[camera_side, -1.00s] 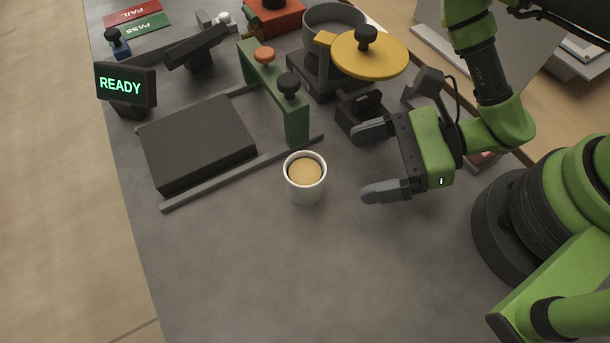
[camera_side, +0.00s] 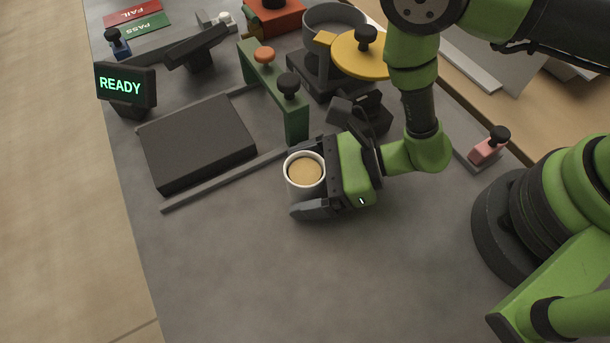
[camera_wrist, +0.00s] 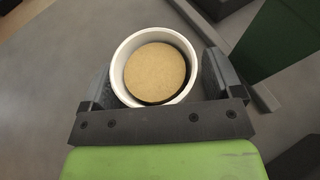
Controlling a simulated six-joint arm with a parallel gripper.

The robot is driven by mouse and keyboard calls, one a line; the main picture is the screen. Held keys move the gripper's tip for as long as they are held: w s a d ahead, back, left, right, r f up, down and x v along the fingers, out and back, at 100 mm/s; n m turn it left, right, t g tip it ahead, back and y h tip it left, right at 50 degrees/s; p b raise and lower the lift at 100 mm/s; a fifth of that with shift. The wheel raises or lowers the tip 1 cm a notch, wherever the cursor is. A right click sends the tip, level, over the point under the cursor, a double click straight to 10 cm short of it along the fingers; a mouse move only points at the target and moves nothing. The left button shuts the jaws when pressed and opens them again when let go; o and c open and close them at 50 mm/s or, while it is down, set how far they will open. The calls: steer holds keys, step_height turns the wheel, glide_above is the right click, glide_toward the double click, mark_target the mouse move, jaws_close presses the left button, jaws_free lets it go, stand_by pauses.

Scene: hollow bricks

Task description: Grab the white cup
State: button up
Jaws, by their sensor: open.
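The white cup (camera_side: 305,181) stands upright on the grey table, with a tan round surface inside its rim. My gripper (camera_side: 305,178) is open around the cup, one finger on each side, its palm close to the cup's right side in the side view. In the wrist view the cup (camera_wrist: 155,65) sits between the two fingers (camera_wrist: 155,80).
A green bracket (camera_side: 272,88) with orange and black knobs stands just behind the cup. A dark flat block (camera_side: 197,142) and a grey rail (camera_side: 215,185) lie to the left. A yellow lid (camera_side: 358,55) is behind. The table in front is clear.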

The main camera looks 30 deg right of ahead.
steer(key=c, duration=1.1)
